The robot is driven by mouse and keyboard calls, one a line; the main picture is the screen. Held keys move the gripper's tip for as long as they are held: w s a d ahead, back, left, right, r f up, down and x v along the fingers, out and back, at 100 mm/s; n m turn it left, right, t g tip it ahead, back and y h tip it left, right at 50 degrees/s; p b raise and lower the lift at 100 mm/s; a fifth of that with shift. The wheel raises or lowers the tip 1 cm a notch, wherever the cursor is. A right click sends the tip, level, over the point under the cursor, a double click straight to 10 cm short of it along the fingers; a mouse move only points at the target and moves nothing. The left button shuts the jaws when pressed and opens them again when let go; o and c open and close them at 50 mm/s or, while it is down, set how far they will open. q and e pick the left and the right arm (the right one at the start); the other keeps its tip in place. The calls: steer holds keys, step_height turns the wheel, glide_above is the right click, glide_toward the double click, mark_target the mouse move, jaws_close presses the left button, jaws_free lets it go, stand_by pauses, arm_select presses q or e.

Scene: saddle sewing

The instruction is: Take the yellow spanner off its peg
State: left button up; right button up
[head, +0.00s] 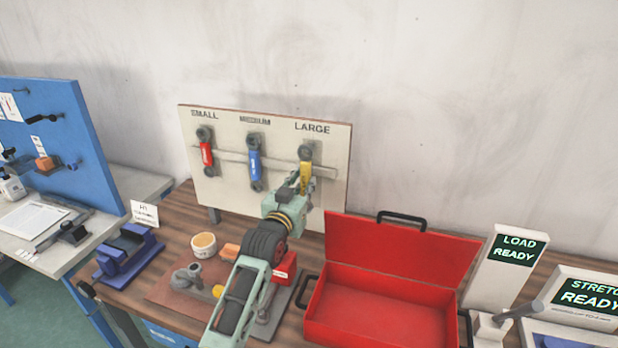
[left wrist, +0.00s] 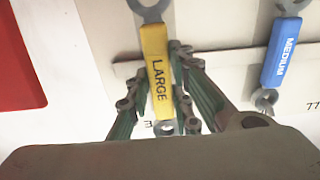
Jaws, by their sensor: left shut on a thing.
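The yellow spanner (head: 305,174) hangs upright under the word LARGE at the right of the white board (head: 229,191). In the left wrist view its yellow handle (left wrist: 157,70) reads LARGE, with a grey ring end at the top. My left gripper (head: 302,186) is at the lower part of the handle. In the left wrist view its green fingers (left wrist: 158,98) stand on both sides of the handle and are shut on it. The peg is not clear behind the ring end. My right gripper is not in view.
A blue MEDIUM spanner (head: 254,165) and a red SMALL spanner (head: 206,154) hang to the left. An open red toolbox (head: 380,305) stands on the bench at the right. A cream pot (head: 203,246) and a grey fixture (head: 190,278) are below the board.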

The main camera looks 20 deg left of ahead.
arm_select(q)
steer(key=shift+s+r, duration=0.1)
steer(key=shift+r, duration=0.05)
steer(key=shift+s+r+p, duration=0.2)
steer(key=shift+s+p, duration=1.55)
steer(key=shift+s, duration=0.4)
steer(key=shift+s+a, duration=0.1)
steer(key=shift+s, duration=0.9)
